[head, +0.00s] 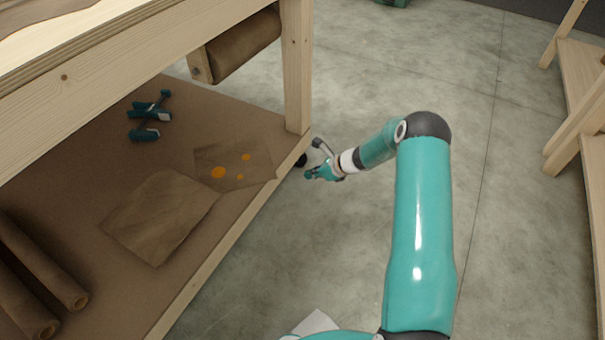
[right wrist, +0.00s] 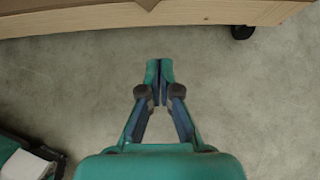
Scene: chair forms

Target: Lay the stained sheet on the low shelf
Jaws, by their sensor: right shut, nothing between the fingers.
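The stained sheet (head: 235,163) is brown with a few orange spots. In the head view it lies flat on the low shelf (head: 185,292), near the shelf's front edge and beside the bench leg. My right gripper (head: 309,174) is just outside that edge, apart from the sheet, over the floor. In the right wrist view its fingers (right wrist: 159,70) are closed together with nothing between them. My left gripper is not in view.
A plain brown sheet (head: 160,215) lies next to the stained one on the shelf. Brown rolls (head: 42,260) lie at the left, and teal clamps (head: 147,116) at the back. A bench leg (head: 297,65) stands near my gripper.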

